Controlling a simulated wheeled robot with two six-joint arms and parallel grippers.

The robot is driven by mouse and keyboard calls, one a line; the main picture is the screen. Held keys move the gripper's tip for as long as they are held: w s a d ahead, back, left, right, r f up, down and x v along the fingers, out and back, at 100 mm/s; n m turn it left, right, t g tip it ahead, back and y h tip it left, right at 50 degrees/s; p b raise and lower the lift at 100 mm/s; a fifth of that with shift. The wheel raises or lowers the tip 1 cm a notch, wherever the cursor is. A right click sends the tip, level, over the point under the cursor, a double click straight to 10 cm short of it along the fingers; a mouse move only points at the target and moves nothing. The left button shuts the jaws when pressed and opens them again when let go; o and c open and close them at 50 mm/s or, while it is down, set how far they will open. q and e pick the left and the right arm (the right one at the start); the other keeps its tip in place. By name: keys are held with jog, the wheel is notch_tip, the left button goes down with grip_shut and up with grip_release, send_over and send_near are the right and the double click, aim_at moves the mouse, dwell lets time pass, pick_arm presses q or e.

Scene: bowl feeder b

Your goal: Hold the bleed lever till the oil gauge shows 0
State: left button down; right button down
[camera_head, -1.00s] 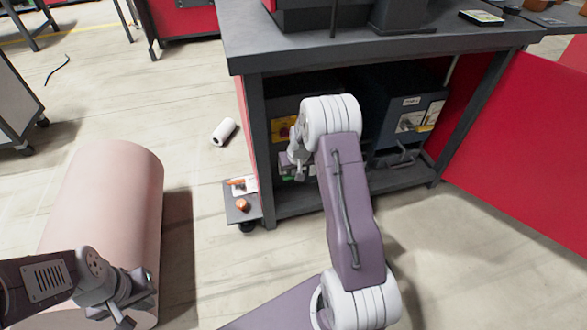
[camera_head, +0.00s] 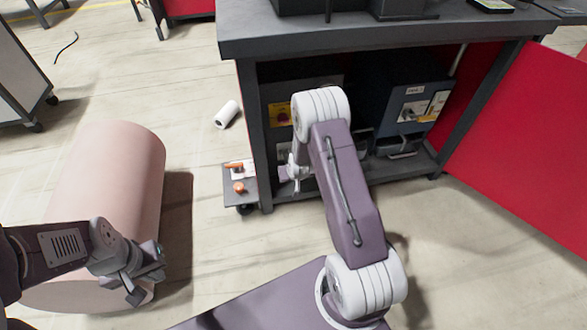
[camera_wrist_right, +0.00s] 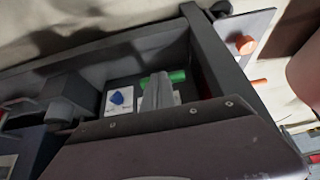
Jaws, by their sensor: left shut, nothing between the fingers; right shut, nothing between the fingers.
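A green lever (camera_wrist_right: 165,77) on a white plate and a blue knob (camera_wrist_right: 121,98) on another white plate are inside the open cabinet in the right wrist view. I cannot read their labels. My right gripper (camera_wrist_right: 157,92) is shut and empty, its fingers overlapping the green lever in that view; I cannot tell whether they touch. In the head view my right gripper (camera_head: 294,181) is at the cabinet's left front, partly hidden by its arm. My left gripper (camera_head: 148,287) is shut and empty near the pink cylinder. I cannot make out the oil gauge.
The cabinet frame (camera_head: 256,140) surrounds the right gripper's area. A low side plate (camera_head: 233,199) with orange handles stands just left of it. A pink cylinder (camera_head: 110,180) stands left, and a white roll (camera_head: 227,114) lies on open floor.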

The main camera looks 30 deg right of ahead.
jog(key=shift+s+f, duration=0.15)
jog(key=shift+f, duration=2.35)
dwell(5.5)
